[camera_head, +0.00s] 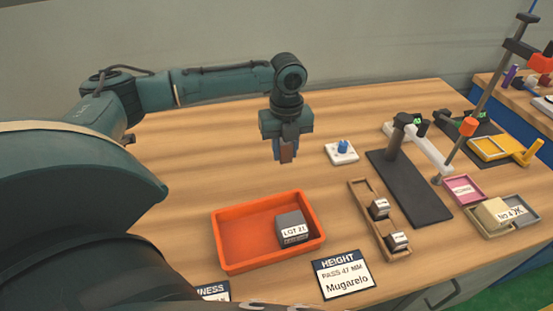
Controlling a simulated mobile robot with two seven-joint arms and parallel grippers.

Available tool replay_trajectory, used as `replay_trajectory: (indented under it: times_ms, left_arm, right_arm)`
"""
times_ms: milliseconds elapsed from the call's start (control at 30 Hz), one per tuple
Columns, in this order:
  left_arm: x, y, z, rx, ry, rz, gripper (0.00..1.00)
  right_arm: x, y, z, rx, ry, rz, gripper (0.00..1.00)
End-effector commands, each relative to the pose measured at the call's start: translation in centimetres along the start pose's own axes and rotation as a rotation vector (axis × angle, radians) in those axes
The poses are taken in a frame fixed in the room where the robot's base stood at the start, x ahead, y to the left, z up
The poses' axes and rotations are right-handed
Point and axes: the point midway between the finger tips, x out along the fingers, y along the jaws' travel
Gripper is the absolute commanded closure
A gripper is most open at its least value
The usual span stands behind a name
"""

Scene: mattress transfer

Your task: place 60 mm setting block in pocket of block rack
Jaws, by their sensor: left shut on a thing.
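My left gripper (286,158) points down above the table, left of the white pad. It is shut on a small brownish block (288,152), mostly hidden between the fingers; I cannot read any size on it. The wooden block rack (365,208) lies on the table to the right of and nearer than the gripper. Two dark blocks with white labels sit in it, one in the middle (379,208) and one at the near end (397,241). The far end of the rack looks empty. My right gripper is not in view.
An orange bin (232,222) holds a grey labelled block (292,228). A height sign (343,274) lies in front. A white pad with a blue knob (342,151) and a dark gauge stand base (410,185) flank the rack's far side. Small trays stand at right.

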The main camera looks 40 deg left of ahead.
Motion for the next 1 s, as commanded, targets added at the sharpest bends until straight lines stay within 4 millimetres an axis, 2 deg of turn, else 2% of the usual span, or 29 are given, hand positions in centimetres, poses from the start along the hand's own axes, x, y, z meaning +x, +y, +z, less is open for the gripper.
replay_trajectory:
  times_ms: [100, 333, 533, 900, 933, 1000]
  left_arm:
    - [2.0, -0.1, -0.1, 0.0, 0.0, -0.001, 1.0]
    - [3.8, -0.1, 0.0, -0.002, -0.001, -0.002, 1.0]
    - [6.5, -0.1, -0.1, -0.002, 0.0, -0.002, 1.0]
    - [6.9, -0.1, -0.1, -0.002, -0.001, -0.004, 1.0]
    - [7.0, -0.1, -0.1, -0.002, 0.0, -0.002, 0.72]
    - [7.0, -0.1, -0.1, -0.001, -0.001, -0.002, 0.66]
  right_arm:
    - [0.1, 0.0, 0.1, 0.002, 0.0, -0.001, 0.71]
    - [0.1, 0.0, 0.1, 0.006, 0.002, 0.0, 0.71]
    - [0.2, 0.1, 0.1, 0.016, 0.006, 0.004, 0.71]
    - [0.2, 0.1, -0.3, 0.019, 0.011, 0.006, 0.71]
    - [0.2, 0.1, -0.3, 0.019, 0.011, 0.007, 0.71]
    - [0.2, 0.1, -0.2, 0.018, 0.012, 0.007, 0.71]
